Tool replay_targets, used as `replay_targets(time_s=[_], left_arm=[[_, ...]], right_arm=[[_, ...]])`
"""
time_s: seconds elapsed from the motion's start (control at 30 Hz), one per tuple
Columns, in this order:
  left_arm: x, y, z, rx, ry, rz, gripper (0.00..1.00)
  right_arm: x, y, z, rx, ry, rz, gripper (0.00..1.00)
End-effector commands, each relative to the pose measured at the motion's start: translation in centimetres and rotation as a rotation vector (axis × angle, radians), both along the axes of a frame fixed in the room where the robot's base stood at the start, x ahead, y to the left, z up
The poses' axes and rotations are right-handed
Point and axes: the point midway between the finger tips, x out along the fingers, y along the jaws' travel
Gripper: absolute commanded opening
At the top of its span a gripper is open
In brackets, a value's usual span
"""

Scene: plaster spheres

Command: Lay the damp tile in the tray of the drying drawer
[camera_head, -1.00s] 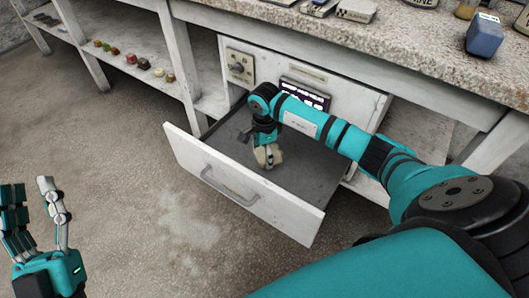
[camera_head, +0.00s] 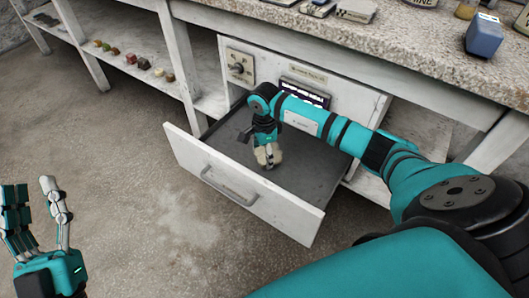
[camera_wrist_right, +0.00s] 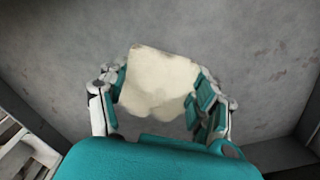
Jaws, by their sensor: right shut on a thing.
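The damp tile (camera_head: 263,156) is a small pale cream piece inside the open drying drawer, low over or at its dark grey tray floor (camera_head: 310,170). My right gripper (camera_head: 268,156) reaches down into the drawer and is shut on the tile. In the right wrist view the tile (camera_wrist_right: 158,82) sits between the two fingers, with the grey tray floor (camera_wrist_right: 260,60) beyond it. I cannot tell whether the tile touches the floor. My left gripper (camera_head: 42,208) is open and empty at the lower left, away from the drawer.
The drawer's white front (camera_head: 235,185) with its handle stands pulled out from the bench. A control panel (camera_head: 240,68) and a small display (camera_head: 305,94) are above it. A granular worktop (camera_head: 400,45) overhangs. Small coloured pieces (camera_head: 130,58) lie on the left shelf.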

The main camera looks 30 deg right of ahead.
Motion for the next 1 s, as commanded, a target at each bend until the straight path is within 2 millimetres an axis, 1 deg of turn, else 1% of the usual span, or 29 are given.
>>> replay_targets(time_s=[0.43, 1.0], left_arm=[[-0.1, 0.0, 0.1, -0.003, -0.01, 0.0, 0.34], [-0.9, 0.1, 1.3, -0.023, -0.086, -0.005, 0.34]], right_arm=[[0.0, 0.0, -0.1, 0.001, -0.001, 0.0, 0.24], [0.1, 0.0, -0.5, 0.0, -0.002, 0.0, 0.24]])
